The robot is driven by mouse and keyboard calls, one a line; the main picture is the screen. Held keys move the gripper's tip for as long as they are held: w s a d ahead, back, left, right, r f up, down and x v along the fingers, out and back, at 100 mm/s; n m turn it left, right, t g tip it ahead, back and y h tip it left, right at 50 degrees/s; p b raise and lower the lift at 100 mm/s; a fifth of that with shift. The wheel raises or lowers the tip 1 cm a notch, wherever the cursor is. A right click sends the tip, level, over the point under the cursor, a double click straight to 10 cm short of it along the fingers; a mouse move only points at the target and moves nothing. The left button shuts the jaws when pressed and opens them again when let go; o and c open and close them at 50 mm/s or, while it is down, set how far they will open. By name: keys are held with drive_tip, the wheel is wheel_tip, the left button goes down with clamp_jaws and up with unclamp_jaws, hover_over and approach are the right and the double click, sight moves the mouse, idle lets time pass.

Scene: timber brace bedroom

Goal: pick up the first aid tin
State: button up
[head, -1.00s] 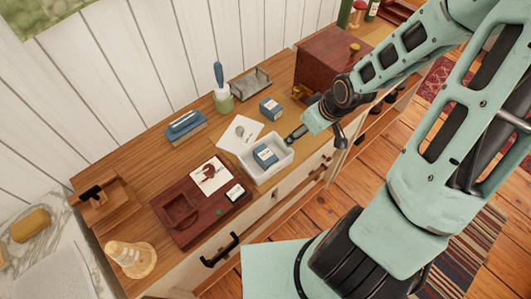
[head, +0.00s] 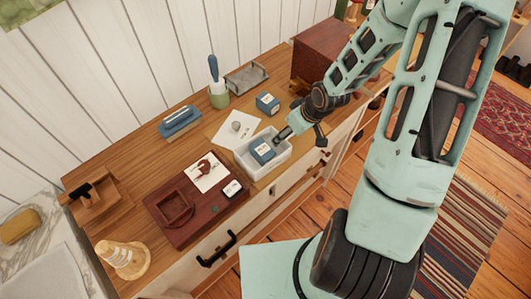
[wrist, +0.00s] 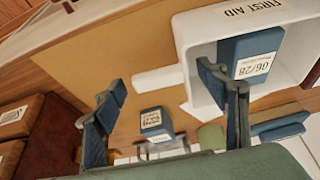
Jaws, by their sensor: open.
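The first aid tin is a white open box (head: 243,164) on the wooden dresser top. In the wrist view its rim (wrist: 207,18) carries the words FIRST AID. A blue box with a white label (head: 262,151) lies inside it; it also shows in the wrist view (wrist: 250,58). My gripper (head: 302,136) is open at the tin's right end. In the wrist view my gripper (wrist: 160,85) has its fingers wide apart; the right finger overlaps the tin's opening, and the left is outside over the board. I cannot tell whether either touches the tin.
Another blue box (head: 267,103) and a card (head: 234,130) lie behind the tin. A dark red tray (head: 180,225) is to its left. A brush in a green holder (head: 218,95), a metal rack (head: 247,78) and a wooden chest (head: 325,48) stand further back.

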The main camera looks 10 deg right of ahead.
drive_tip(key=shift+w+a+f, duration=0.1)
drive_tip(key=shift+w+f, duration=0.05)
drive_tip(key=shift+f, duration=0.35)
drive_tip(key=shift+c, duration=0.5)
drive_tip(key=c, duration=1.5)
